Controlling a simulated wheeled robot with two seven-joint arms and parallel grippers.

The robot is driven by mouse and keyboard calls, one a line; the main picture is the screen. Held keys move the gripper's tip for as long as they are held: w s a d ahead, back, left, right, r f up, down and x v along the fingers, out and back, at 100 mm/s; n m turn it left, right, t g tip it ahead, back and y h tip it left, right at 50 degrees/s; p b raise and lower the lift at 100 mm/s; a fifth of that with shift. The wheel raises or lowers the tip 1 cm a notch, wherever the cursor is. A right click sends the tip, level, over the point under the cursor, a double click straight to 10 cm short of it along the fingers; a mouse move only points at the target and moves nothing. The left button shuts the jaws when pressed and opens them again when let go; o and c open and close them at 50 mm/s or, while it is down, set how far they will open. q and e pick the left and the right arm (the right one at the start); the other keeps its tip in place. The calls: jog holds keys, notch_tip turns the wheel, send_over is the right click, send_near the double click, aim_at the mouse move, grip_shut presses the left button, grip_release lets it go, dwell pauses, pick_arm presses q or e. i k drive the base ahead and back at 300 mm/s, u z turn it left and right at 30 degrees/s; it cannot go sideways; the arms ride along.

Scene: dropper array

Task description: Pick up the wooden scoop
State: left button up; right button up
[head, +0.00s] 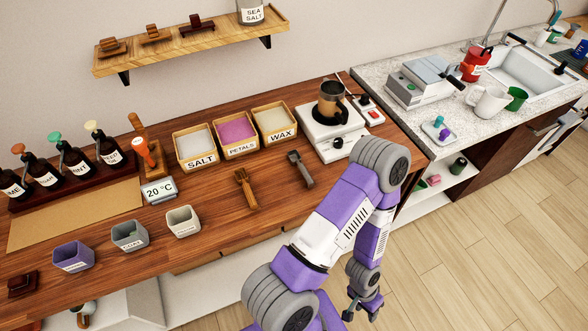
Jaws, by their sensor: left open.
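The wooden scoop (246,189) lies on the wooden counter, in front of the petals box, with its toothed-looking end toward the boxes. A dark grey scoop (301,169) lies to its right, apart from it. My left gripper (362,309) is at the bottom of the head view, low in front of the counter and over the floor. It is open with nothing seen between its fingers, and is well away from the wooden scoop. My right gripper is not in view.
Boxes of salt (198,162), petals (237,150) and wax (275,136) stand behind the scoops. Small cups (183,222) stand at the left front. The counter around the wooden scoop is mostly clear.

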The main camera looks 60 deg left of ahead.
aim_at(241, 175)
jog(key=i, duration=0.45)
jog(key=u, duration=2.9)
